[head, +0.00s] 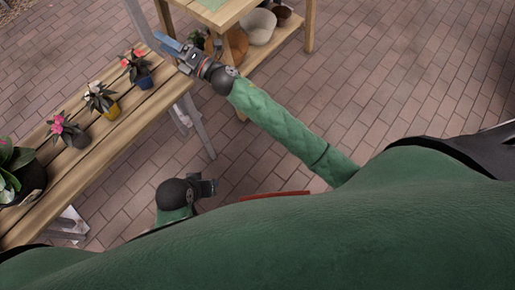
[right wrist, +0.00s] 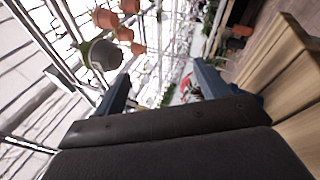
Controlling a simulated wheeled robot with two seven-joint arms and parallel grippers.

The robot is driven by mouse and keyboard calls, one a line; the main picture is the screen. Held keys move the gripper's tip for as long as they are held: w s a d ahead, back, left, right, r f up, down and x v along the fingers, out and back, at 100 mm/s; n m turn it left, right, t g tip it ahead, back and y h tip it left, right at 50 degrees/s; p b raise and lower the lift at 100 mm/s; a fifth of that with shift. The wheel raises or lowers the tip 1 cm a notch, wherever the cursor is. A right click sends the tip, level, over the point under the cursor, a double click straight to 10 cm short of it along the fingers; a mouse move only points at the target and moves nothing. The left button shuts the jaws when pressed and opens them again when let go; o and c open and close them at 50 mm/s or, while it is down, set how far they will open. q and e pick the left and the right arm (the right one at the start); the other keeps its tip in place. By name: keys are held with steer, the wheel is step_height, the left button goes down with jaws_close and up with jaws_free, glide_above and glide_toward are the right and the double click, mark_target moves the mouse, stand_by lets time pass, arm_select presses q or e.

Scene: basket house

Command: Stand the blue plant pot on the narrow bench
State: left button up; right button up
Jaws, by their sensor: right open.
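The blue plant pot (head: 145,82), holding a plant with red flowers, stands upright at the far right end of a slatted wooden bench (head: 128,125) in the head view. I cannot tell whether this is the narrow bench. My right gripper (head: 170,43) is just beyond and right of the pot, apart from it. In the right wrist view its two fingers (right wrist: 160,85) are spread with nothing between them; a small red-flowered plant (right wrist: 187,85) shows beyond them. My left gripper (head: 209,187) is low near my body, over the paving; its jaws are too small to read.
Brick paving (head: 400,70) is clear at right.

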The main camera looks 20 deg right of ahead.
steer(key=s+d+f+m+h, duration=0.5)
steer(key=d+f+m+h, duration=0.15)
steer(key=m, duration=0.35)
steer(key=s+d+f+m+h, duration=0.55)
steer(key=f+m+h, duration=0.2)
steer(key=m, duration=0.35)
steer(key=s+d+f+m+g, duration=0.2)
steer(key=s+f+g, duration=0.3)
steer(key=s, duration=0.7)
steer(key=s+d+f+m+g, duration=0.2)
steer(key=s+f+m+g, duration=0.3)
steer(key=s, duration=0.6)
steer(key=shift+s+f+m+g, duration=0.15)
steer(key=shift+s+m+g, duration=0.2)
steer(key=shift+g, duration=0.15)
